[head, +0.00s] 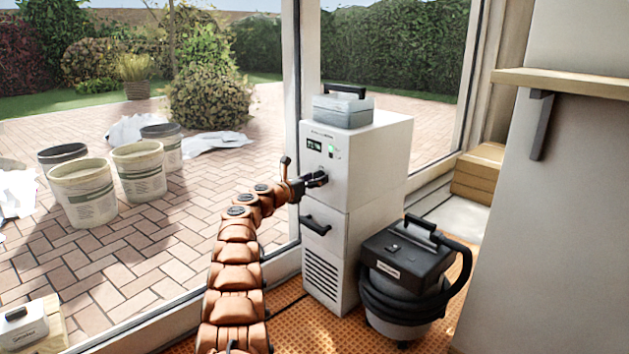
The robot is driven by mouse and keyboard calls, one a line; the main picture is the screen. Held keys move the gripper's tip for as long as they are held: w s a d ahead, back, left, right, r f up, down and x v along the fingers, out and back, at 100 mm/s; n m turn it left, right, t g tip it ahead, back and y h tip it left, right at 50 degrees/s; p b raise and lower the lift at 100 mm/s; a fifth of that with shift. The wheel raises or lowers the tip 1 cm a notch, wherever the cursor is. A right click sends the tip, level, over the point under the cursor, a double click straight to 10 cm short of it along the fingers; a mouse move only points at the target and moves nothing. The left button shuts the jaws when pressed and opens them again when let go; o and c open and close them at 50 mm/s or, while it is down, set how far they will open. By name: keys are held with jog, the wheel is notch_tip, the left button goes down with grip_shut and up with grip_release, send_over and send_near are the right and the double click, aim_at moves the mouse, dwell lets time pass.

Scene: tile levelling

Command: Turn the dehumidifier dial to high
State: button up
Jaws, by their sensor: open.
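The dehumidifier (378,170) is a tall white cabinet standing in front of the glass. My arm reaches up from the bottom of the head view. My gripper (318,179) is open at the upper front panel, just below the display. The dial cannot be made out clearly; the dark fingers cover that spot. Whether they touch it or stand around it, I cannot tell.
A grey case (343,107) sits on top of the dehumidifier. A black-topped vacuum (405,275) with a hose stands close at its right. A wooden shelf (560,82) juts out at the right. Several buckets (138,172) stand outside behind the glass. Orange matting (290,325) covers the floor.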

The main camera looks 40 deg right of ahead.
jog(key=shift+a, duration=0.1)
jog(key=shift+a, duration=0.55)
jog(key=a, duration=1)
jog(key=shift+s+a, duration=0.2)
jog(key=shift+a, duration=0.15)
jog(key=shift+a, duration=0.1)
